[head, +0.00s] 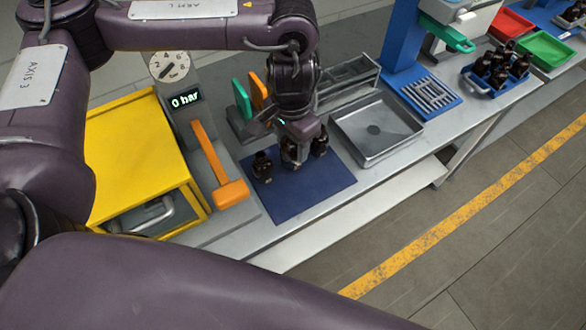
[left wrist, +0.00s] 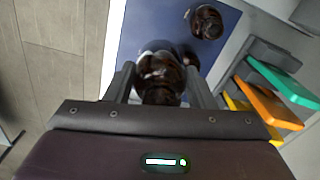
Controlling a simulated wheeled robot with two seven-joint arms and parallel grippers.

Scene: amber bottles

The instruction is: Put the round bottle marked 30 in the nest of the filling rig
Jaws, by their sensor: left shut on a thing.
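My left gripper (head: 294,148) is shut on a dark amber bottle (head: 289,160) over the blue mat (head: 318,192). In the left wrist view the held bottle (left wrist: 160,72) sits between the two fingers; no marking is readable. Another amber bottle (head: 262,167) stands on the mat to its left, and a third (head: 320,140) stands close on its right, partly hidden by the gripper. A blue stand (head: 402,40) with a green lever (head: 447,36) and slotted blue base (head: 431,95) may be the filling rig; its nest is not clear. My right gripper is out of view.
A steel basin (head: 377,128) lies right of the mat, with a metal rack (head: 347,80) behind. A yellow cabinet (head: 135,140) and an orange lever (head: 218,165) by a 0 bar display (head: 186,100) stand left. A blue crate (head: 496,78) of bottles is far right.

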